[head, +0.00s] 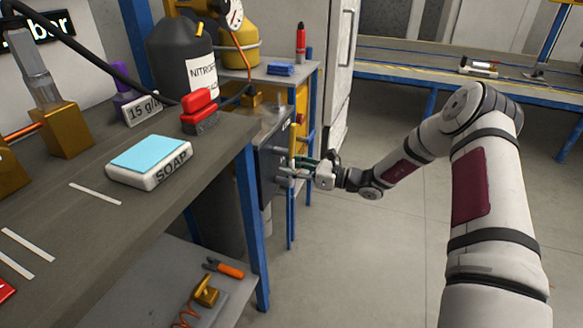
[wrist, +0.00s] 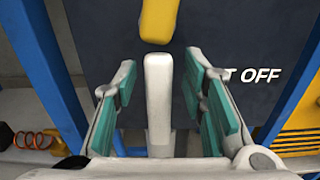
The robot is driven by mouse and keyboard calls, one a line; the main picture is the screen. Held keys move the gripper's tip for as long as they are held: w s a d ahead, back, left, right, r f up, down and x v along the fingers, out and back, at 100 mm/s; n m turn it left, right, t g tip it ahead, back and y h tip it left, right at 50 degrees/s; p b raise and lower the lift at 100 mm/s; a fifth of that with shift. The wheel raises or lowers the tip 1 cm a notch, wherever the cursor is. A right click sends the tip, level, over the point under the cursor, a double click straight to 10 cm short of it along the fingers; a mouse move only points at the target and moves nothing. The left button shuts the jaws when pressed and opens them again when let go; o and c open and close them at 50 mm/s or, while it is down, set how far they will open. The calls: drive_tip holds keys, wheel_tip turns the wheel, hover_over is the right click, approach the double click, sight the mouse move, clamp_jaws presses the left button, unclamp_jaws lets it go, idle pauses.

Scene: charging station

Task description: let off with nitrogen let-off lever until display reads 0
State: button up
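My gripper (head: 291,172) is in front of a dark panel (head: 269,160) below the metal bench by the nitrogen tank (head: 185,55). In the wrist view, the panel (wrist: 225,45) carries white lettering ending in "T OFF". A pale upright bar (wrist: 158,85), apparently the let-off lever, stands between the green-padded fingers (wrist: 165,105). Gaps show on both sides of it, so the fingers are open and not clamped. A yellow piece (wrist: 159,20) is just above the bar's top. A round gauge (head: 234,14) is at the top of the head view; its reading is illegible. No numeric display is readable.
Blue bench legs (head: 252,230) stand left of my gripper, and a yellow vented panel (wrist: 302,120) is at right in the wrist view. Soap (head: 150,162) and a red-handled brush (head: 199,110) lie on the near bench. The floor (head: 360,240) right of the benches is clear.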

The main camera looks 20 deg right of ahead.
clamp_jaws()
drive_tip(key=m+p, duration=0.1)
drive_tip(key=w+d+m+p, duration=0.1)
drive_tip(key=m, duration=0.1)
drive_tip(key=shift+w+d+f, duration=0.1)
drive_tip(key=shift+w, duration=0.15)
drive_tip(key=m, duration=0.1)
drive_tip(key=w+f+m, duration=0.1)
drive_tip(key=m, duration=0.1)
drive_tip(key=d+m+p, duration=0.1)
drive_tip(key=m, duration=0.1)
drive_tip(key=shift+w+d+f, duration=0.1)
drive_tip(key=shift+w+f, duration=0.1)
drive_tip(key=shift+w, duration=0.15)
drive_tip(key=f+m, duration=0.1)
drive_tip(key=m, duration=0.1)
drive_tip(key=w+d+f+m, duration=0.1)
drive_tip(key=m, duration=0.1)
drive_tip(key=shift+w, duration=0.15)
drive_tip(key=shift+w+d+f+m+b, duration=0.1)
drive_tip(key=shift+f+m+b, duration=0.1)
drive_tip(key=shift+f+m, duration=0.55)
drive_tip(key=shift+w+d+f+m+b, duration=0.1)
drive_tip(key=shift+f+m+b, duration=0.15)
drive_tip(key=shift+m, duration=0.95)
drive_tip(key=shift+w+f+m+b, duration=0.1)
drive_tip(key=shift+f+m+b, duration=0.1)
drive_tip(key=shift+f+m, duration=0.55)
drive_tip(key=shift+r+m, duration=0.2)
drive_tip(key=shift+m, duration=0.1)
